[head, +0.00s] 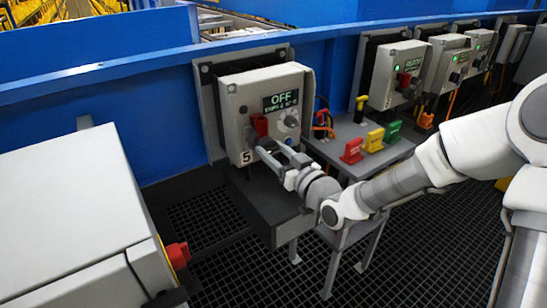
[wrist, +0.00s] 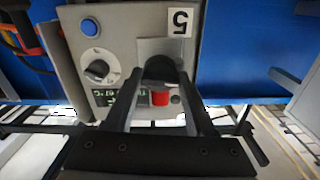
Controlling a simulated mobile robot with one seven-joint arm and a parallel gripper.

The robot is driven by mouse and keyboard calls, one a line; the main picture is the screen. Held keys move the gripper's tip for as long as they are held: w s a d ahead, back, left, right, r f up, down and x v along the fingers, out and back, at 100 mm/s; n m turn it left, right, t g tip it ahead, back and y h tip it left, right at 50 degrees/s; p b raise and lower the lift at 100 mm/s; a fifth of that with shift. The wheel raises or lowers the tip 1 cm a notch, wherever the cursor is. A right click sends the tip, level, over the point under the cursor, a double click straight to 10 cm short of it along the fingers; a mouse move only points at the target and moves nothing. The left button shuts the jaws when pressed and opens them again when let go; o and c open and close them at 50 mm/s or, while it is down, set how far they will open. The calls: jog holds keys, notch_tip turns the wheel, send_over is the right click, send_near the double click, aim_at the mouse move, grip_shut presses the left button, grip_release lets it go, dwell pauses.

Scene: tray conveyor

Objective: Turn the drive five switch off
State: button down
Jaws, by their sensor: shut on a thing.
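The drive five box (head: 240,105) is a grey cabinet marked 5, and its display (head: 281,101) reads OFF in green. The drive five switch (head: 260,126) shows as a red handle left of a round dial. My gripper (head: 266,150) is at the box front, just below the red part. In the wrist view, where the box appears upside down, my gripper (wrist: 160,80) has its fingers on both sides of a dark part of the switch, with a red part (wrist: 160,98) beside it. The fingers hide some of the switch.
A grey side table (head: 345,130) right of the box holds red (head: 352,151), yellow (head: 374,140) and green (head: 393,131) tags. More drive boxes (head: 398,72) line the blue rail to the right. A large grey cabinet (head: 70,205) with a red knob (head: 177,255) stands front left.

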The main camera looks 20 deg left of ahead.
jog(key=shift+n+b, duration=0.35)
jog(key=shift+n, duration=0.15)
jog(key=shift+c, duration=1.3)
grip_release()
jog(key=shift+s+d, duration=0.1)
jog(key=shift+s, duration=0.05)
